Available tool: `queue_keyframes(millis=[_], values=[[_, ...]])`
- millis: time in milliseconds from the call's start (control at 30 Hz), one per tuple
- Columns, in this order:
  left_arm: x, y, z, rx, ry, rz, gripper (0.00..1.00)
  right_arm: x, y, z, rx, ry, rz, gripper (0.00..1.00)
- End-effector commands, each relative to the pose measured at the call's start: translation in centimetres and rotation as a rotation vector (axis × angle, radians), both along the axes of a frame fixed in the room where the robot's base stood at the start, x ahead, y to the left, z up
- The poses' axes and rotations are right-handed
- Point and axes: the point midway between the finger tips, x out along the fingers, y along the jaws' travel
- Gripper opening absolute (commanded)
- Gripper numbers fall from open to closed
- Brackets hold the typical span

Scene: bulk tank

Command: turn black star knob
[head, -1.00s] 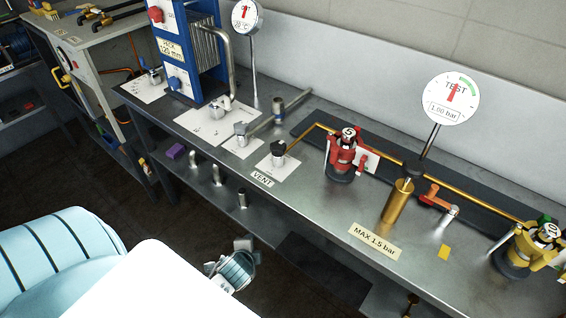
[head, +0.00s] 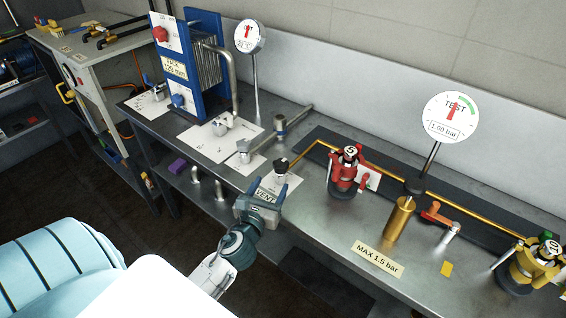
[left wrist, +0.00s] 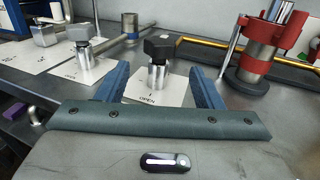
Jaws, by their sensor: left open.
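The black star knob (head: 281,165) sits on a short metal stem on a white plate at the bench, behind the VENT label. In the left wrist view the black knob (left wrist: 159,47) stands upright above a plate marked OPEN. My left gripper (head: 265,184) is open at the bench's front edge, just short of the knob. Its two blue fingers (left wrist: 159,72) appear on either side of the knob's stem in the wrist view, with clear gaps and no contact visible. My right gripper is not in view.
A grey knob (left wrist: 81,36) on its own plate stands left of the black knob. A red valve body (head: 345,170) stands to the right, with a brass pipe (head: 305,155) running between. A brass cylinder (head: 399,219) and test gauge (head: 451,117) are further right.

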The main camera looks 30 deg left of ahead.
Motion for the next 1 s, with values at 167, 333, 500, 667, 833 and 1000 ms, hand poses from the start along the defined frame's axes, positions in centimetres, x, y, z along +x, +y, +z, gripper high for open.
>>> queue_keyframes(millis=[167, 333, 500, 667, 833, 1000], values=[[2.2, 0.5, 0.3, 0.013, -0.001, -0.003, 0.61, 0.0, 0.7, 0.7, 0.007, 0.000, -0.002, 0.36], [5.4, 1.3, 0.4, 0.011, -0.002, -0.002, 0.61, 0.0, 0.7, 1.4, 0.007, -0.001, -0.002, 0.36], [8.2, 1.9, 0.2, 0.008, 0.000, -0.002, 0.61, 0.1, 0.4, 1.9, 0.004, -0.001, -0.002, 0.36], [9.8, 2.3, 0.1, 0.008, 0.000, -0.002, 0.61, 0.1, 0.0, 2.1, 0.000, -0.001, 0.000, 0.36], [10.3, 2.5, 0.0, 0.008, 0.001, -0.002, 0.61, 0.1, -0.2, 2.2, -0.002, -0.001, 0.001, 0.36], [10.3, 2.5, 0.0, 0.008, 0.001, -0.002, 0.61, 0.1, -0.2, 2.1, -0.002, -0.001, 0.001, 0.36]])
